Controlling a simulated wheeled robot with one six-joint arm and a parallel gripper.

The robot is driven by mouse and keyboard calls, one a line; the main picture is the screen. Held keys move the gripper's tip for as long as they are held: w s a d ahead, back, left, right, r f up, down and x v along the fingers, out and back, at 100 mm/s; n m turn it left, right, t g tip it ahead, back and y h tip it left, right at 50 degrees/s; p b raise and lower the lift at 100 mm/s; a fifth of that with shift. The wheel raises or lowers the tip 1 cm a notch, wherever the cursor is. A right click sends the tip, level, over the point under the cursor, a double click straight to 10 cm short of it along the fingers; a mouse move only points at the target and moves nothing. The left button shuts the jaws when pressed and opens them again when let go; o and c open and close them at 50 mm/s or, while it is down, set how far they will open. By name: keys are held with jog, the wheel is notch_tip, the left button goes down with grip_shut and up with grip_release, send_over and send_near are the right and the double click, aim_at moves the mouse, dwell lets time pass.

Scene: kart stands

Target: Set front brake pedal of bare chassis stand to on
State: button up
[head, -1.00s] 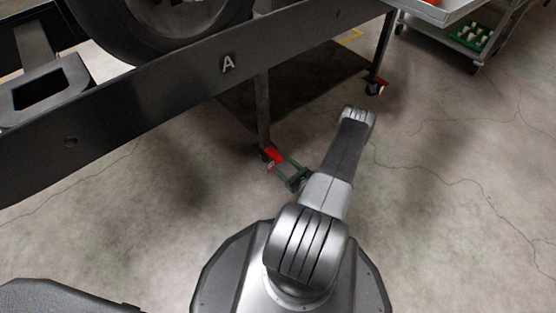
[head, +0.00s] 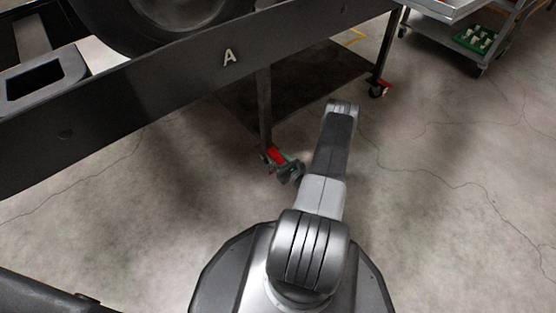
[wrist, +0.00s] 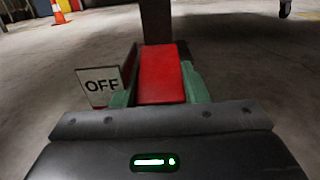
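The front brake pedal (head: 276,154) is a red plate at the foot of the near leg of the chassis stand (head: 265,105). It shows large in the wrist view (wrist: 161,80), sloping toward me, with an "OFF" sign (wrist: 101,86) to its left. My gripper (head: 284,160) is low over the floor at the pedal. Its green fingers lie on either side of the pedal in the wrist view (wrist: 160,65), apart from each other. The right finger looks very close to the pedal's edge; whether it touches, I cannot tell. The pedal's near end is hidden by my gripper body.
The dark chassis beam (head: 150,95) marked "A" runs above the pedal, with a tyre (head: 160,25) behind it. Another red pedal (head: 385,88) sits at the stand's farther caster. A grey cart (head: 500,45) stands at the upper right. The floor to the right is clear.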

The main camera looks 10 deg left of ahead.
grip_shut()
jog(key=shift+a+f+t+y, duration=0.1)
jog(key=shift+f+t+y, duration=0.35)
jog(key=shift+t+y, duration=0.05)
jog(key=shift+w+a+f+t+y, duration=0.15)
jog(key=shift+f+t+y, duration=0.1)
jog(key=shift+t+y, duration=0.25)
jog(key=o, duration=1.1)
grip_release()
